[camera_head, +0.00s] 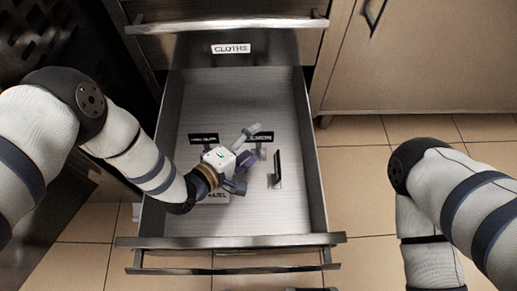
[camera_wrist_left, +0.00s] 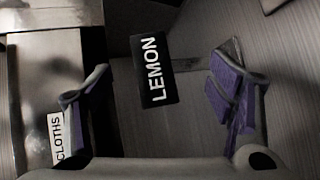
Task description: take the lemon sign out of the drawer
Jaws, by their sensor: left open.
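The lemon sign (camera_head: 263,136) is a small black plate with white lettering, in the back half of the open drawer (camera_head: 312,165). In the left wrist view, the lemon sign (camera_wrist_left: 153,70) reads LEMON and shows between the two fingers, tilted in the picture. My left gripper (camera_head: 250,145) is open, reaching down into the drawer from the left, with its fingers close to the sign. In the wrist view my left gripper (camera_wrist_left: 162,90) has clear gaps on both sides of the sign. Contact is not visible.
Another black sign (camera_head: 203,138) stands to the left in the drawer. A dark sign (camera_head: 278,167) stands nearly edge-on to the right. A closed drawer labelled CLOTHS (camera_head: 231,48) is above.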

